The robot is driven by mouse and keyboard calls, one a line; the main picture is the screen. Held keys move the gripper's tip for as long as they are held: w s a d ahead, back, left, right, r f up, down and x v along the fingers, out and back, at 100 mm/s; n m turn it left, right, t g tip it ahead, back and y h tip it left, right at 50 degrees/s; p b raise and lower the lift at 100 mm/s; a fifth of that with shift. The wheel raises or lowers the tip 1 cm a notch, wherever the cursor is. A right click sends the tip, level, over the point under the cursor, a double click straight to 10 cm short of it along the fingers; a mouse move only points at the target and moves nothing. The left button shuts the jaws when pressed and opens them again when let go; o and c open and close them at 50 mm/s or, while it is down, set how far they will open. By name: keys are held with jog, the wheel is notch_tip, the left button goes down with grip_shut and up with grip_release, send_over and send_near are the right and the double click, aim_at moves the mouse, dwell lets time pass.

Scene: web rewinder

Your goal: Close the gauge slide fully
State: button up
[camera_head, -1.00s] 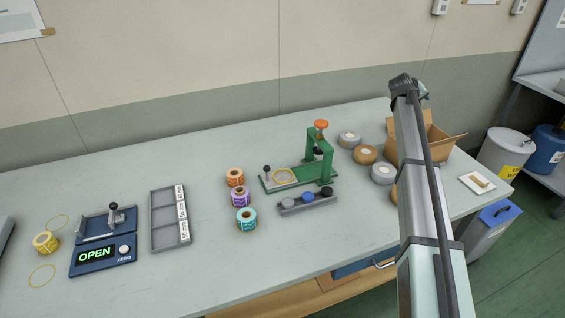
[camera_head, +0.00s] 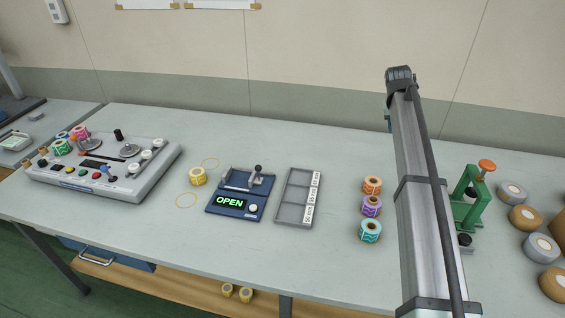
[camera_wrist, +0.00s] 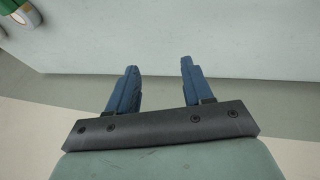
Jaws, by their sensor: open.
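The gauge (camera_head: 239,194) is a dark blue device on the table in the head view. Its display (camera_head: 229,201) reads OPEN in green. Its slide with a dark knob (camera_head: 258,169) stands at the right part of the rail, behind the display. My gripper (camera_wrist: 157,77) shows in the wrist view with two blue fingers spread apart and nothing between them. It is over the table's edge, away from the gauge, which is not in the wrist view. In the head view my arm hides part of the table, and the fingers do not show.
A yellow roll (camera_head: 198,177) sits left of the gauge, with yellow rings near it. A grey labelled tray (camera_head: 293,204) lies close on the right. Three label rolls (camera_head: 371,207) stand beyond it. A rewinder (camera_head: 105,168) is at the left, a green press (camera_head: 470,200) at the right.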

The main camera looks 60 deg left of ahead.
jog(key=s+a+n+g, duration=0.1)
jog(key=s+a, duration=0.6)
jog(key=s, duration=0.3)
jog(key=s+a+g, duration=0.2)
jog(key=s+a, duration=0.4)
jog(key=s, duration=0.4)
jog(key=r+n+g, duration=0.2)
send_over(258, 166)
jog(key=shift+h, duration=0.3)
notch_tip(258, 166, down, 14)
jog(key=shift+r, duration=0.2)
grip_shut()
